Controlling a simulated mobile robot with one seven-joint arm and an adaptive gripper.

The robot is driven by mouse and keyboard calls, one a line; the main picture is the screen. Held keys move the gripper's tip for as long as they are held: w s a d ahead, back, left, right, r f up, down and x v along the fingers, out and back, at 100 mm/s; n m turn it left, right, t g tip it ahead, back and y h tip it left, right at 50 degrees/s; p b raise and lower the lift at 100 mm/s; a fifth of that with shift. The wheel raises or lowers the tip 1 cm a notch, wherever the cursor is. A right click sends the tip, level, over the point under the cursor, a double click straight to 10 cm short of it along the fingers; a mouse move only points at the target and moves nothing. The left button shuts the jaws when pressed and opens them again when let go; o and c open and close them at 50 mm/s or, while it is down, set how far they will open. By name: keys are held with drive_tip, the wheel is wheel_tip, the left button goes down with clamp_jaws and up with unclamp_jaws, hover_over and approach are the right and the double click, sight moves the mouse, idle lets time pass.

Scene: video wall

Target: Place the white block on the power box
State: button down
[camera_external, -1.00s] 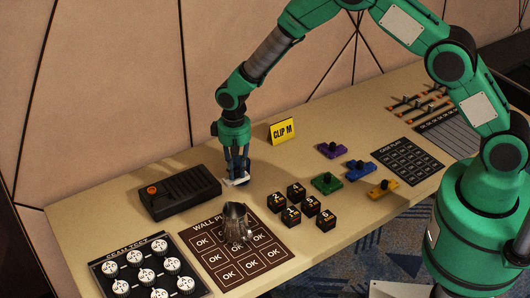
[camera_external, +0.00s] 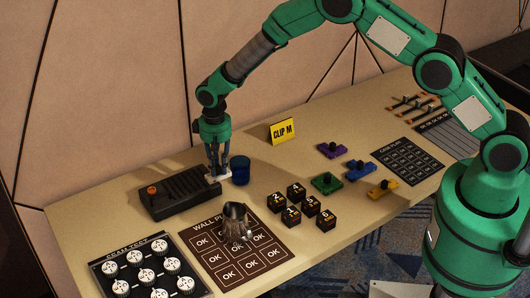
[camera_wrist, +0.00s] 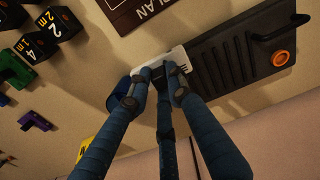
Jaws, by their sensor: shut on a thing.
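The white block (camera_external: 218,177) is a small pale piece between my fingertips. My gripper (camera_external: 215,170) is shut on it, at the right end of the dark power box (camera_external: 178,195), which has an orange knob. In the wrist view, the white block (camera_wrist: 176,56) shows as a light strip beyond my gripper (camera_wrist: 163,76), right against or over the near end of the power box (camera_wrist: 232,50). The fingers hide part of the block. I cannot tell whether it touches the box or is just above it.
A dark blue cup (camera_external: 240,170) stands close to the right of my gripper. Several black numbered cubes (camera_external: 295,190) and a yellow CLIP M sign (camera_external: 282,131) are farther right.

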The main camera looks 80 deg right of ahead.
drive_tip(key=w, duration=0.3)
drive_tip(key=w+d, duration=0.1)
drive_tip(key=w, duration=0.2)
drive_tip(key=w+d+f, duration=0.1)
drive_tip(key=w, duration=0.2)
drive_tip(key=shift+w, duration=0.2)
drive_tip(key=shift+f, duration=1.7)
drive_tip(key=shift+f, duration=0.2)
drive_tip(key=c, duration=1.6)
unclamp_jaws()
drive_tip(key=shift+s, duration=0.1)
drive_tip(key=shift+r, duration=0.15)
wheel_tip(320, 180, up, 12)
drive_tip(key=shift+r, duration=0.1)
